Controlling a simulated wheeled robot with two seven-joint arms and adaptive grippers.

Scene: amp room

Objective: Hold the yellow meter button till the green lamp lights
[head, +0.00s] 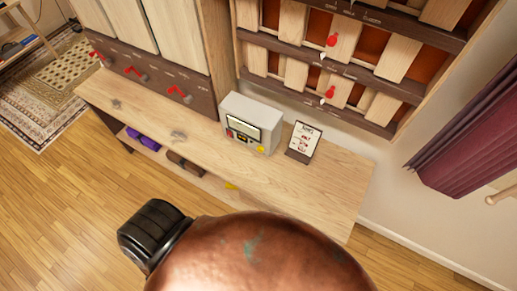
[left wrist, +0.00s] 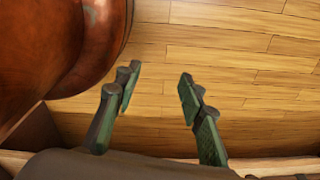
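The meter (head: 262,109) is a pale grey box on the wooden bench, with a light display screen (head: 243,121) on its dark front. A round yellow button (head: 261,149) sits at the lower right of that front. Small controls show below the screen, but I cannot make out a lit green lamp. My left gripper (left wrist: 160,82) is open and empty in the left wrist view, with green fingers apart over wooden floor. The meter does not show in that view. Neither gripper shows in the head view, and nothing touches the button.
The wooden bench (head: 330,185) has a framed card (head: 303,142) right of the meter. Red levers (head: 135,72) line the cabinet at left, and slatted panels rise behind. A lower shelf holds purple items (head: 142,137) and a small yellow object (head: 231,186). A purple curtain (head: 470,150) hangs at right.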

